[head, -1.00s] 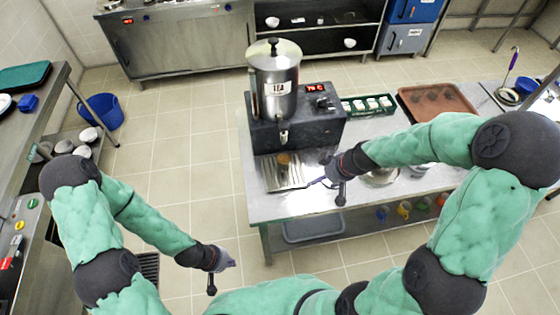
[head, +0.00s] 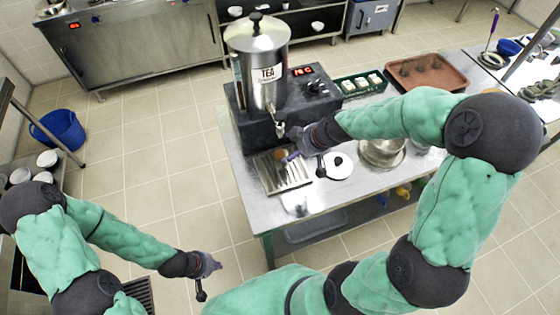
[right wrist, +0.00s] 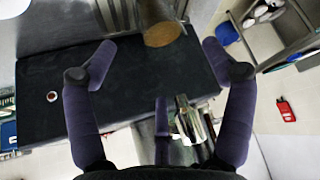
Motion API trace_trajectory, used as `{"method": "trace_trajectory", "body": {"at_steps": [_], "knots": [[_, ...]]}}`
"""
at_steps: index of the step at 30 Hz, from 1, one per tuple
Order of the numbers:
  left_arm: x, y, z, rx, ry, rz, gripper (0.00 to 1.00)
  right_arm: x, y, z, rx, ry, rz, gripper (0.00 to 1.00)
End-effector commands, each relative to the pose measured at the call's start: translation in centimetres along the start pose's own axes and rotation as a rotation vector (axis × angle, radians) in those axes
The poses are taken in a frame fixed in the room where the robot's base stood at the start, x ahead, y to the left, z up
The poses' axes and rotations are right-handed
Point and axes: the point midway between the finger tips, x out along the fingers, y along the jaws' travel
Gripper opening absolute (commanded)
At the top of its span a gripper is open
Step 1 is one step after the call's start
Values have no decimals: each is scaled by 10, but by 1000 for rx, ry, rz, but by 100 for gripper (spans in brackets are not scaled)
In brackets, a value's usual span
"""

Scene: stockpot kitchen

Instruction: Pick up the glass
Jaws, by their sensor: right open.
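The glass (head: 278,154), with brown tea in it, stands at the drip tray (head: 283,176) below the urn's tap, partly hard to see.
The steel tea urn (head: 262,70) on its dark base (head: 300,95) stands close behind the glass, its tap (head: 280,130) near my right gripper. The table's front right is partly clear.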

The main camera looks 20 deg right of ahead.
Motion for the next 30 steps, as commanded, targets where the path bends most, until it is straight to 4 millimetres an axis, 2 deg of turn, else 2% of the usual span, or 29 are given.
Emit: {"method": "trace_trajectory", "body": {"at_steps": [3, 8, 18, 28, 30], "knots": [[4, -2, 0, 0, 0, 0, 0, 14, -1, 1, 1, -1, -2, 83], [6, -2, 0, 0, 1, 0, 0, 22, 0, 0, 0, -1, 0, 83], [17, -6, -1, 0, 0, 0, 0, 66, -3, 1, 1, -1, 0, 83], [17, -6, -1, 0, 1, 0, 0, 70, -3, 0, 1, -1, 0, 83], [17, -6, -1, 0, 1, 0, 0, 70, -3, 0, 1, -1, 1, 63]]}}
